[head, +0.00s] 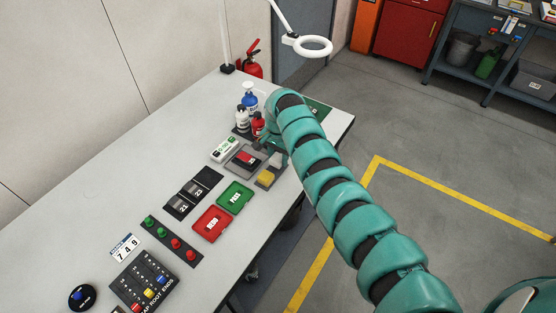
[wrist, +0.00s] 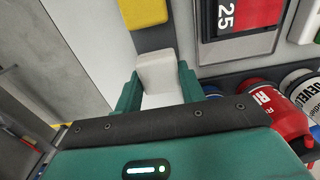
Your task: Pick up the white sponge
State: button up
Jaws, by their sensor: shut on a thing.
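The white sponge (wrist: 157,72) is a pale block in the wrist view, between the two teal fingers of my gripper (wrist: 159,88). The fingers press on its left and right sides, and its top end sticks out past them. Whether it touches the surface below or hangs just above it, I cannot tell. In the head view my gripper (head: 276,152) is over the far right part of the table, largely hidden behind my arm, and the sponge is hard to make out there.
A yellow block (wrist: 143,12) lies just beyond the sponge; it also shows in the head view (head: 267,177). A red-labelled item marked 25 (wrist: 245,15) is beside it. A red bottle (wrist: 278,112) and other bottles stand close by. The white table (head: 120,200) has free room at left.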

jog(key=shift+r, duration=0.55)
jog(key=shift+s+d+r+b, duration=0.25)
jog(key=shift+s+r, duration=0.1)
jog(key=shift+r, duration=0.1)
jog(key=shift+s+d+r+b, duration=0.15)
jog(key=shift+s+r+b, duration=0.05)
jog(key=shift+s+r, duration=0.2)
jog(key=s+d+r+p, duration=0.6)
jog(key=s+r+p, duration=0.2)
jog(key=s+p, duration=0.1)
jog(key=shift+s+d+p, duration=0.2)
jog(key=shift+s+p, duration=0.1)
jog(key=shift+s, duration=0.45)
